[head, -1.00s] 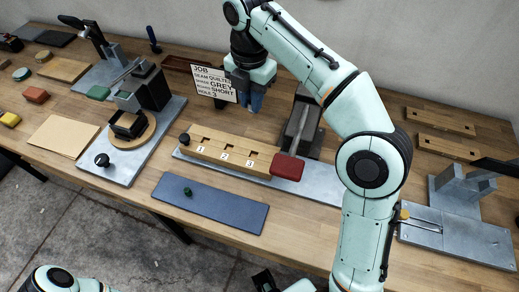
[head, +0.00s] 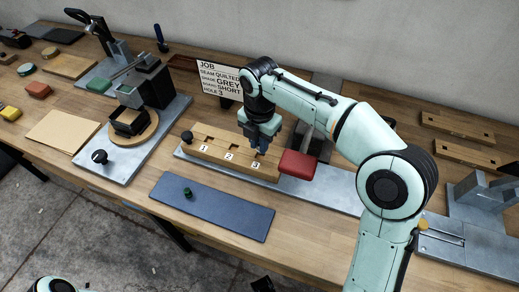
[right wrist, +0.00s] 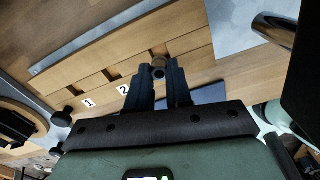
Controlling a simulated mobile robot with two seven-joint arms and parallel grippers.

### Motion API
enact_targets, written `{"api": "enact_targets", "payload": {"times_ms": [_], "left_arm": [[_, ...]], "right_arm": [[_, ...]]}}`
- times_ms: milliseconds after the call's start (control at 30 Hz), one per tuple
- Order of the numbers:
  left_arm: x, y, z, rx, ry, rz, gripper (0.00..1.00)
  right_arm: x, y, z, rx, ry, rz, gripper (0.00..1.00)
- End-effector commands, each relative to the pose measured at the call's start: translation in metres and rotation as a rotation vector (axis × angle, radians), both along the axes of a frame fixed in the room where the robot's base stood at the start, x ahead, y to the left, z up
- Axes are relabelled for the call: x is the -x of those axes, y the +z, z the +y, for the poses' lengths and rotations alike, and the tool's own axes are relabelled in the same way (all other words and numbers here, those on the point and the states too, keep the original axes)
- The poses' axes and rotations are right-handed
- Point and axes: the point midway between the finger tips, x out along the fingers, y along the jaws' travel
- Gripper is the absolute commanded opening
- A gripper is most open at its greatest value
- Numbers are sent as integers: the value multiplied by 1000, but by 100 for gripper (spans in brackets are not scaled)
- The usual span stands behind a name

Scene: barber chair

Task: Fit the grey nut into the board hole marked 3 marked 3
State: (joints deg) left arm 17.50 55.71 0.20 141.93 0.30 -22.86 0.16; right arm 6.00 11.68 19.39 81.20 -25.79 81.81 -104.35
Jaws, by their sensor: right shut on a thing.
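My right gripper (head: 261,149) is over the wooden board (head: 213,151), above the part marked 3. In the head view the fingers hide the nut. The board has holes in a row with labels 1, 2 and 3. Label 3 (head: 255,164) shows just in front of the fingers; the hole behind it is mostly hidden. I cannot tell whether the nut touches the board. My left gripper is not clearly seen; only a left arm link shows at the bottom left.
A red block (head: 298,165) stands at the board's right end, close to the gripper. A blue mat (head: 212,205) with a small green piece (head: 187,191) lies in front. A job sign (head: 220,80) stands behind, reading grey, short, hole 3. A black knob (head: 187,137) is at the left end.

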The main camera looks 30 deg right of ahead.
Motion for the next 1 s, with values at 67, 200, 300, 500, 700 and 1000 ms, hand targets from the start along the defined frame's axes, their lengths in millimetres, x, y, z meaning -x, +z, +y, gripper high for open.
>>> {"api": "enact_targets", "payload": {"times_ms": [67,200,300,500,700,1000], "left_arm": [[-1,-4,0,-1,2,-5,43],[-3,-7,0,-2,3,-12,43],[-3,-6,0,-2,3,-12,43],[-3,-6,0,-2,2,-11,43],[-3,-8,0,-2,3,-13,43],[-4,-9,0,-3,4,-15,43]], "right_arm": [[1,-16,0,1,0,4,0],[1,-32,0,1,0,3,0],[0,-31,0,0,-1,1,0],[0,-32,0,0,0,1,0],[0,-40,0,0,0,2,0],[1,-48,-1,0,-2,13,36]]}}
